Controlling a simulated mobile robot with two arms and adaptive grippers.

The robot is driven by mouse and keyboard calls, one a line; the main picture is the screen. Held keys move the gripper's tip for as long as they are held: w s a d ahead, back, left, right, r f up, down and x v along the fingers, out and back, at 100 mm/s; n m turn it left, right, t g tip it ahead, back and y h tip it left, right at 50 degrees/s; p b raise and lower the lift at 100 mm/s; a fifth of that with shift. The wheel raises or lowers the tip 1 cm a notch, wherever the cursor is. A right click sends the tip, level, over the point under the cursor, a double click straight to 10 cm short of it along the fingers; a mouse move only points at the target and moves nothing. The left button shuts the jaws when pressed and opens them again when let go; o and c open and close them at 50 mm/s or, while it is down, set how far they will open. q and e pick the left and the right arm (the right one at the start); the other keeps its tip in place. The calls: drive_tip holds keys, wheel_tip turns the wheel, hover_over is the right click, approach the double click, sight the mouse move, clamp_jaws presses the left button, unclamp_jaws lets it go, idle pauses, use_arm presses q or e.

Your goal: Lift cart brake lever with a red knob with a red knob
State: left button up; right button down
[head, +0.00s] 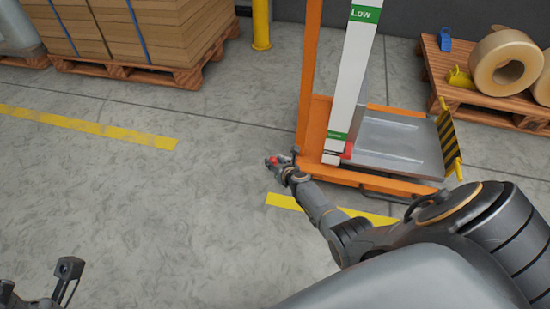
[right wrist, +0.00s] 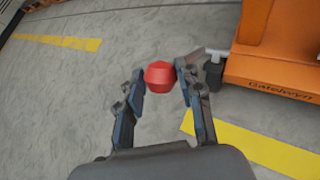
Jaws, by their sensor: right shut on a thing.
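The red knob (head: 271,161) of the brake lever is at the front left corner of the orange cart (head: 303,120), low above the floor. My right gripper (head: 277,165) is at the knob. In the right wrist view, the red knob (right wrist: 159,76) sits between the two fingertips of the right gripper (right wrist: 160,80), and the fingers are shut on it. A grey bar (right wrist: 196,52) shows between the right finger and the cart; most of the lever is hidden. My left gripper (head: 40,288) is at the bottom left, cut by the picture edge, with its fingers apart and empty.
A white post (head: 352,70) with green labels and a grey platform (head: 385,145) stand on the cart. A pallet of cardboard (head: 140,70) is at the back left. Another pallet (head: 440,70) holds tape rolls (head: 505,65). Floor left of the cart is clear.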

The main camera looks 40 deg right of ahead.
drive_tip(key=shift+w+d+r, duration=0.2)
drive_tip(key=shift+r, duration=0.1)
drive_tip(key=c, duration=0.9)
unclamp_jaws()
drive_tip(key=shift+s, duration=0.1)
drive_tip(key=shift+o, duration=0.2)
drive_tip(key=shift+a+f, duration=0.1)
drive_tip(key=shift+s, duration=0.1)
drive_tip(key=shift+s, duration=0.25)
drive_tip(key=shift+s+r, duration=0.25)
drive_tip(key=shift+r, duration=0.05)
drive_tip(key=s+a, duration=0.2)
drive_tip(key=s, duration=0.9)
drive_tip(key=shift+s+a, duration=0.15)
drive_tip(key=shift+s, duration=0.25)
